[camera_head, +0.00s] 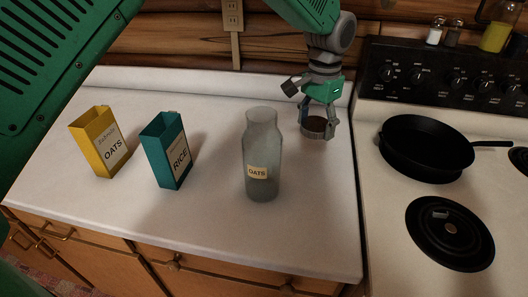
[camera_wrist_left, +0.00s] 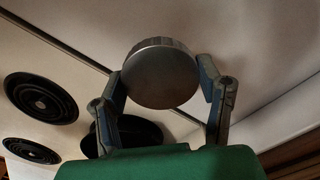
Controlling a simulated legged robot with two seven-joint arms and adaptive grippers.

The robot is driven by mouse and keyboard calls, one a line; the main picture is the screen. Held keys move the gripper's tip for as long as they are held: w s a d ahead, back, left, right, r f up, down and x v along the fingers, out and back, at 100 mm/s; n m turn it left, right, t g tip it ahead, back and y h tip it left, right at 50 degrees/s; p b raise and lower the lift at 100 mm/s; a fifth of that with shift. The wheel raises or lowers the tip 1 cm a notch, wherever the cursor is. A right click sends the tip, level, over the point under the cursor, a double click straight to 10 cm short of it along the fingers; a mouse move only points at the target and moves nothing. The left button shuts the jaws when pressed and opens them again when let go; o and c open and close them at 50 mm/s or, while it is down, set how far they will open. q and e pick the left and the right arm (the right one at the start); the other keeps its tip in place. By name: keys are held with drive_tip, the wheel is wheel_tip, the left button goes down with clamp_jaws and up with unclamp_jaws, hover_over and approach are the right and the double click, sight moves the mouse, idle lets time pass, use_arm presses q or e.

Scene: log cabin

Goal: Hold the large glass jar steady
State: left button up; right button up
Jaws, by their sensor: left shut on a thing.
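The large glass jar (camera_head: 262,150) stands upright on the counter in the head view. It is grey and see-through, has an "OATS" label, and its mouth is open with no lid on it. My left gripper (camera_head: 317,122) is behind and to the right of the jar, apart from it. It is shut on a round metal lid (camera_head: 314,128), whose flat face also shows between the fingers of the left gripper (camera_wrist_left: 163,85) in the left wrist view. I cannot tell whether the lid touches the counter. My right gripper is not in view.
A yellow oats box (camera_head: 97,140) and a teal rice box (camera_head: 167,150) stand open-topped left of the jar. The stove at right holds a black pan (camera_head: 425,147) and a bare burner (camera_head: 449,233). The counter (camera_head: 215,225) in front of the jar is clear.

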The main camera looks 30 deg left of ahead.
use_arm(q)
drive_tip(key=s+a+p, duration=0.1)
drive_tip(key=s+a, duration=0.3)
drive_tip(key=a, duration=0.9)
drive_tip(key=f, duration=0.8)
drive_tip(key=shift+w+a+f, duration=0.1)
drive_tip(key=shift+w+f, duration=0.1)
drive_tip(key=shift+w, duration=0.2)
drive_tip(key=shift+s+f, duration=0.1)
drive_tip(key=shift+f, duration=0.35)
wheel_tip(320, 180, down, 2)
drive_tip(key=shift+f, duration=0.5)
drive_tip(key=o, duration=1.3)
wheel_tip(320, 180, up, 12)
drive_tip(key=shift+r, duration=0.1)
